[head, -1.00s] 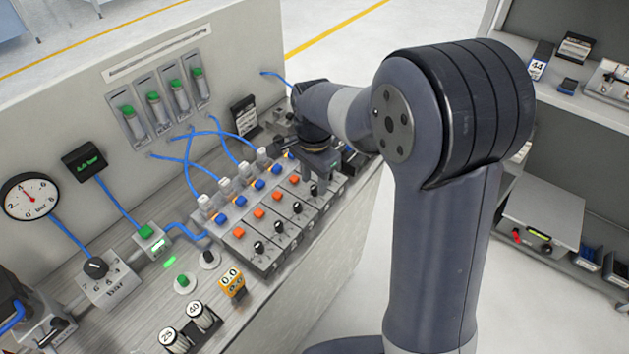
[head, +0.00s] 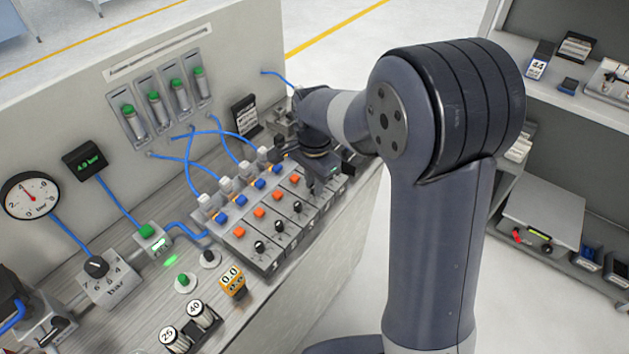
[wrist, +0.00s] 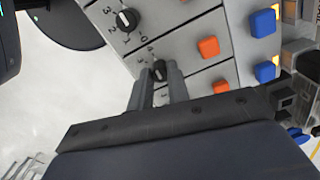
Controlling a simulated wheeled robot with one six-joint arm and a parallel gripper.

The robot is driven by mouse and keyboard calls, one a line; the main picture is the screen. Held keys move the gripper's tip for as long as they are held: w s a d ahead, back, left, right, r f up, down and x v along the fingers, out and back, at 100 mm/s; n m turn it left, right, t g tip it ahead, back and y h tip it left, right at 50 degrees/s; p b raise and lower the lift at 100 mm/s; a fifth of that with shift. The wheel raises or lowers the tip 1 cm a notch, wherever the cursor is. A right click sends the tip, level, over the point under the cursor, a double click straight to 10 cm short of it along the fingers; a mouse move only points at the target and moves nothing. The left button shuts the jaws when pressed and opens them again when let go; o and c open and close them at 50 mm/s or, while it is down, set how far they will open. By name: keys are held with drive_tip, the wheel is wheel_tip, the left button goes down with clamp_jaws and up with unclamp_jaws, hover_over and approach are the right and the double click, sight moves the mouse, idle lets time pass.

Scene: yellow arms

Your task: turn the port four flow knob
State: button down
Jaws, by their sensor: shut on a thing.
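A black flow knob (wrist: 159,68) on a grey valve block sits between the two fingertips of my gripper (wrist: 159,80) in the wrist view. My gripper is shut on this knob, and the fingers hide part of it and its scale. Another black knob with a white pointer and numbered scale (wrist: 127,18) is on the neighbouring block, clear of the fingers. In the head view my wrist covers the far end of the valve row, so the gripped knob cannot be made out there.
Other valve blocks carry black knobs (head: 259,247), orange buttons (head: 239,232) and blue buttons (head: 221,217). Blue tubes (head: 190,165) run behind them to the flow tubes (head: 131,122). A gauge (head: 30,195) and a green readout (head: 85,160) are at the left.

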drive_tip(key=shift+n, duration=0.3)
drive_tip(key=n, duration=0.3)
drive_tip(key=shift+n, duration=0.3)
drive_tip(key=shift+n+p, duration=0.4)
drive_tip(key=shift+n, duration=1.8)
drive_tip(key=c, duration=1.3)
unclamp_jaws()
drive_tip(key=shift+c, duration=0.2)
drive_tip(key=shift+r, duration=0.1)
wheel_tip(320, 180, up, 11)
drive_tip(key=shift+f, duration=0.2)
